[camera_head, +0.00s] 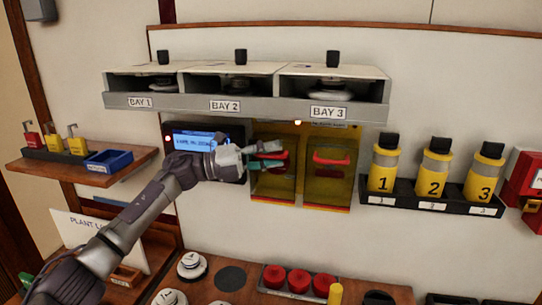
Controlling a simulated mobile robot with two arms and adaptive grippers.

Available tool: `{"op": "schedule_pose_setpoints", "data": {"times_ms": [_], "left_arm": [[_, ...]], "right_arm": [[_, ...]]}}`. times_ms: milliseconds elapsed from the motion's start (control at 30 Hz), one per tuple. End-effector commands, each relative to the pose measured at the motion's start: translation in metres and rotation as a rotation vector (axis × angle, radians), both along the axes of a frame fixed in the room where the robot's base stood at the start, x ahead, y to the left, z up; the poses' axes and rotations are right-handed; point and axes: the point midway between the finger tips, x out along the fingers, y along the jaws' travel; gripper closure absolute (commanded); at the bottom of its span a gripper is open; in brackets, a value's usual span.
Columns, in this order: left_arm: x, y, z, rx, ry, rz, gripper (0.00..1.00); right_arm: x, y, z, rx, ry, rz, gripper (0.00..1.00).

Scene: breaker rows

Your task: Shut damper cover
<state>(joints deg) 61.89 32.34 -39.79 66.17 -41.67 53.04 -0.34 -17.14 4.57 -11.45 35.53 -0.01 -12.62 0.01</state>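Two see-through yellow covers with red handles hang side by side on the wall panel under the bay shelf: a left cover (273,187) and a right cover (328,186). I see no readable label telling which is the damper cover. Both hang down; whether either stands slightly off the wall is unclear. My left gripper (268,155) is at the left cover's red handle, with its fingers above and below it and hiding part of it. Whether the fingers press on the handle is unclear. My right gripper is not in view.
A shelf with BAY 1 to BAY 3 boxes (245,108) juts out above the covers. A small blue-lit display (200,141) is behind my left wrist. A black rack (430,202) with yellow numbered bottles is on the right. Red caps (298,281) stand on the counter below.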

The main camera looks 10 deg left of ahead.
Motion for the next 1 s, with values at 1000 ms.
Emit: {"op": "schedule_pose_setpoints", "data": {"times_ms": [1000], "left_arm": [[-0.038, 0.111, -0.016, 0.001, 0.001, -0.001, 0.63]], "right_arm": [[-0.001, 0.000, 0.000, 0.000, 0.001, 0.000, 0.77]]}}
